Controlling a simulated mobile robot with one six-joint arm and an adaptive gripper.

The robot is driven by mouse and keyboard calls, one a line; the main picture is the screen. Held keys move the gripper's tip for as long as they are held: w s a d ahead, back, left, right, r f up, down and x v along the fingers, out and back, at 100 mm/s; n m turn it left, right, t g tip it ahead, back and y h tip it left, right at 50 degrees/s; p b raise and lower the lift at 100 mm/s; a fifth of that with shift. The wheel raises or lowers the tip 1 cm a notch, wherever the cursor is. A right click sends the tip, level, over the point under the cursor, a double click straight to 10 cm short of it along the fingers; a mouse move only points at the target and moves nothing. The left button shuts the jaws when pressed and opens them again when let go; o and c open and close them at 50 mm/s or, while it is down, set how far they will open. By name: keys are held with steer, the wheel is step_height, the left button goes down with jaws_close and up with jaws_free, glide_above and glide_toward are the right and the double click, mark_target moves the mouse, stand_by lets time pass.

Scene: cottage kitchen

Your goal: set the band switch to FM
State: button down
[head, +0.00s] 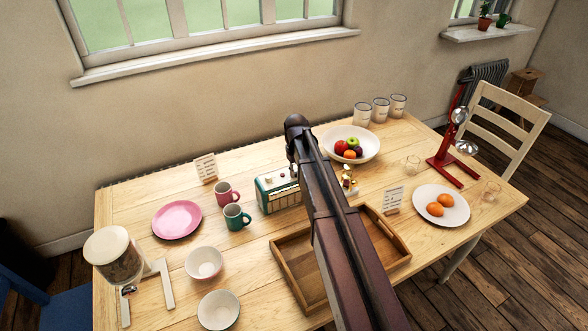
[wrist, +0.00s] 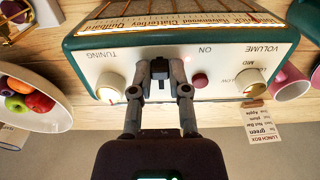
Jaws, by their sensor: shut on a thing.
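The green and cream radio (head: 277,191) stands on the table, partly covered by my arm in the head view. In the wrist view its cream panel (wrist: 224,62) appears upside down. The dark band switch (wrist: 160,68) is a small slider near the panel's middle. My gripper (wrist: 160,84) is shut on this switch, one finger on each side. Any band markings beside the switch are hidden or too small to read, so I cannot tell its setting. My fingertips are hidden behind my arm in the head view.
On the panel, the tuning knob (wrist: 110,88), a red button (wrist: 199,80) and the volume knob (wrist: 250,84) flank the switch. Near the radio are a green mug (head: 236,218), a pink mug (head: 227,193), a fruit bowl (head: 370,146) and a wooden tray (head: 287,270).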

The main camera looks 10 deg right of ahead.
steer(key=shift+s, duration=0.15)
steer(key=c, duration=0.9)
jaws_free()
